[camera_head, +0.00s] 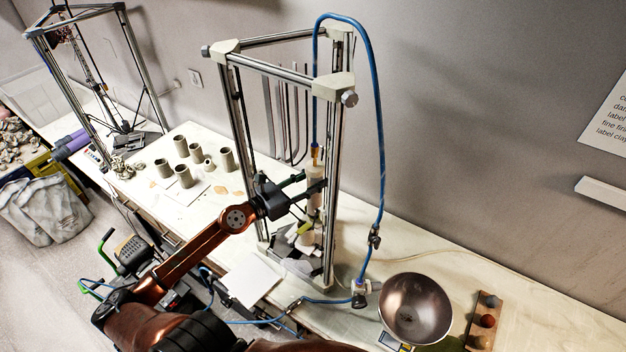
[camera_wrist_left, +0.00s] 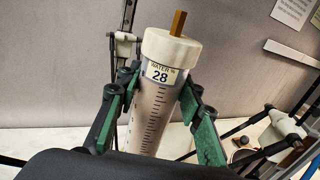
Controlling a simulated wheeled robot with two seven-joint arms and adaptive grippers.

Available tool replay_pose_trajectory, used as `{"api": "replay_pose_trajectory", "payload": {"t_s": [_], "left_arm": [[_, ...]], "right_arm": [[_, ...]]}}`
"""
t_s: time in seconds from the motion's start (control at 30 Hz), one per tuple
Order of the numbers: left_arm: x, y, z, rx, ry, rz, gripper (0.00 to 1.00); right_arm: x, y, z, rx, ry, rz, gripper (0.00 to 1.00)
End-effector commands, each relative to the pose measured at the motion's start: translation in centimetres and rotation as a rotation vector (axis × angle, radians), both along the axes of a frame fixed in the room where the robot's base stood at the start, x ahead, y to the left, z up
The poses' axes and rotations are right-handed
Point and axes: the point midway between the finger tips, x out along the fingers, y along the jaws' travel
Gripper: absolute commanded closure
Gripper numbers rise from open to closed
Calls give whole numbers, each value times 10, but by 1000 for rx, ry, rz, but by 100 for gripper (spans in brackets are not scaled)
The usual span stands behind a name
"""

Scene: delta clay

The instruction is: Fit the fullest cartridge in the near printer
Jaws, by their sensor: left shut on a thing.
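The near printer (camera_head: 237,120) is a tall three-post metal frame with cream corner pieces on the bench. My left gripper (camera_head: 312,196) reaches inside its frame and is shut on a clear cartridge (camera_head: 315,176). In the left wrist view the cartridge (camera_wrist_left: 150,115) has a white cap, a brass stub on top, a graduated scale and a label reading "WATER % 28". The green finger pads (camera_wrist_left: 160,115) are on either side of it. In the head view the cartridge looks upright, below the brass end of the blue hose (camera_head: 376,100). I cannot tell whether they touch. My right gripper is out of view.
A second printer (camera_head: 143,65) stands at the far left. Several grey clay cylinders (camera_head: 184,176) stand on the bench between the printers. A metal bowl (camera_head: 415,308) and a wooden holder with balls (camera_head: 484,322) are at the right. The bench behind them is clear.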

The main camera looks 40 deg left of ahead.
Motion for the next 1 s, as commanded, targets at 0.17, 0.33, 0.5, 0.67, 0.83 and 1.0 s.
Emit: {"api": "replay_pose_trajectory", "payload": {"t_s": [0.17, 0.33, 0.5, 0.67, 0.83, 1.0], "left_arm": [[0, 0, 1, 0, -4, 0, 100], [0, 0, 2, 0, -4, 1, 100], [0, 0, 1, 0, -4, 0, 100], [0, 0, 0, 0, -4, 0, 100], [0, 0, 0, 0, -3, 0, 55], [0, 0, -1, 0, -2, 0, 46]], "right_arm": [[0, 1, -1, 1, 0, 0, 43], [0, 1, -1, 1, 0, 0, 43], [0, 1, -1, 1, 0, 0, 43], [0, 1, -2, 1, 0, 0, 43], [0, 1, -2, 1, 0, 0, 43], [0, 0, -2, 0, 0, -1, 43]]}}
